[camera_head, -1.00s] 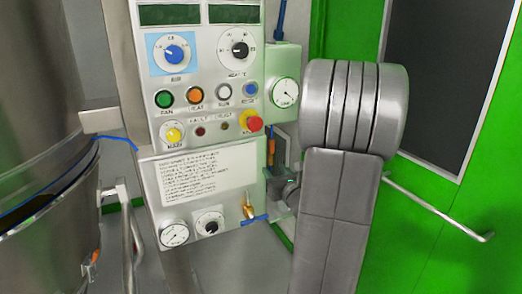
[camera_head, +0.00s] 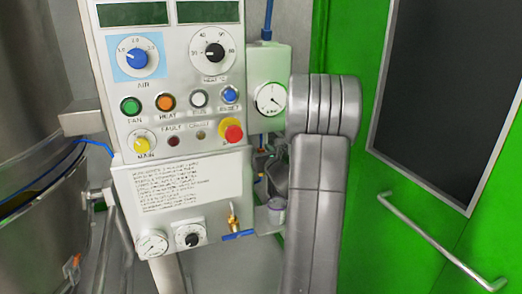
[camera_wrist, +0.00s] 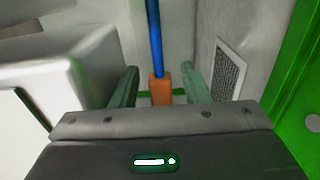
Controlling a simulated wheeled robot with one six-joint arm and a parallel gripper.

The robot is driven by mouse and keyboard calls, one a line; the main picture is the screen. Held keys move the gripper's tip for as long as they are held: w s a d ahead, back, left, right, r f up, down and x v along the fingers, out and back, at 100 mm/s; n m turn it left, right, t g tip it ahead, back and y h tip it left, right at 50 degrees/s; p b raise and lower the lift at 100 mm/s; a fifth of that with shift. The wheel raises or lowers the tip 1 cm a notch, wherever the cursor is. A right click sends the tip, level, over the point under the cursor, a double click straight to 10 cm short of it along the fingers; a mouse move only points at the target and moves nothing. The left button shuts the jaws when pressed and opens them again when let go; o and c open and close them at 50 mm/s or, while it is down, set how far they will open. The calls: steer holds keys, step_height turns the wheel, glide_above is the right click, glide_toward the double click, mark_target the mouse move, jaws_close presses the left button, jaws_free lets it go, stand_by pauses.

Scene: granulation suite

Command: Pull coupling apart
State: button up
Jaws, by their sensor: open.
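In the wrist view an orange coupling (camera_wrist: 160,90) hangs on the lower end of an upright blue hose (camera_wrist: 154,35). My gripper (camera_wrist: 160,70) is open, with one greenish finger left of the coupling and one right. Gaps show on both sides, so neither finger appears to touch it. I cannot tell whether the coupling is fully between the fingers in depth. In the head view my gripper is mostly hidden behind my arm, beside the control panel, and I cannot make out the coupling clearly there.
The control panel (camera_head: 222,128) with knobs, buttons and a red stop button (camera_head: 231,133) is left of my arm. A box with a gauge (camera_head: 270,98) is above my gripper. A brass valve with a blue handle (camera_head: 238,235) is below. A green door with a rail (camera_head: 430,235) is right.

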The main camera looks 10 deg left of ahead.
mark_target(261, 148)
steer(key=shift+w+a, duration=0.1)
steer(key=shift+w, duration=0.05)
steer(key=shift+c, duration=0.2)
jaws_close()
steer(key=shift+r+p, duration=1)
steer(key=shift+r, duration=1.3)
steer(key=shift+o, duration=0.2)
jaws_free()
steer(key=b+v, duration=0.1)
steer(key=v, duration=1.3)
